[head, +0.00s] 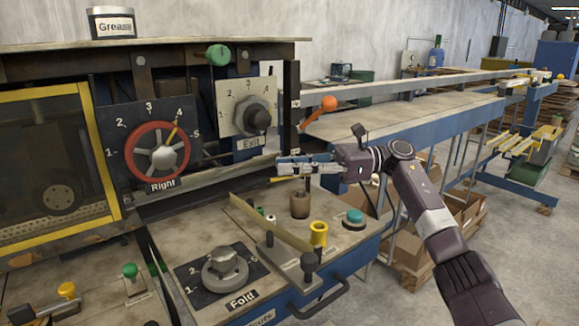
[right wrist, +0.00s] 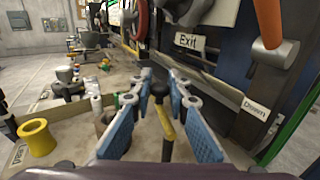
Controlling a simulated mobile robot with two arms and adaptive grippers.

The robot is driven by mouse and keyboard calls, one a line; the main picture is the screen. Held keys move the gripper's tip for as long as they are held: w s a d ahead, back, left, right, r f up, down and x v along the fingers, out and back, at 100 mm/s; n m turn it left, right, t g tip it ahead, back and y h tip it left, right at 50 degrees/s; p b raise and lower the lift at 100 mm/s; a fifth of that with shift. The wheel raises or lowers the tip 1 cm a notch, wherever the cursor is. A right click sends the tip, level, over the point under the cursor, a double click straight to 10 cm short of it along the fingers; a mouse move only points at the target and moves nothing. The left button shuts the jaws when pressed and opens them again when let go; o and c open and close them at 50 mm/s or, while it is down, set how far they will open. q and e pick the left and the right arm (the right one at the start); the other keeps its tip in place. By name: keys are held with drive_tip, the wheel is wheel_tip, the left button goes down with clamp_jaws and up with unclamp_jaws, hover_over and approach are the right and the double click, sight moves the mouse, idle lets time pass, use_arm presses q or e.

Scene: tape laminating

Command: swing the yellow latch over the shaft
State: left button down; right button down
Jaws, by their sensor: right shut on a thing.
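The yellow latch (right wrist: 166,124) shows in the right wrist view as a narrow bar with a dark round knob at its far end, between my right gripper's blue-padded fingers. In the head view a small yellow end (head: 279,179) shows at the fingertips; the rest is hidden by the fingers. My right gripper (head: 290,168) reaches in from the right, in front of the machine below the Exit dial, and is shut on the latch. I cannot tell the shaft apart from the other machine parts. My left gripper is not in view.
The Exit dial (head: 251,114) and an orange-knobbed lever (head: 329,103) are close above the gripper. Below are a brown cup (head: 299,205), a yellow spool-like part (head: 318,234), a teal button (head: 354,217) and the Fold dial (head: 225,267). A long conveyor table (head: 400,115) extends right.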

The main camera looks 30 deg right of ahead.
drive_tip(key=shift+r, duration=0.1)
drive_tip(key=c, duration=1.9)
unclamp_jaws()
drive_tip(key=v, duration=1.2)
drive_tip(key=shift+d, duration=0.1)
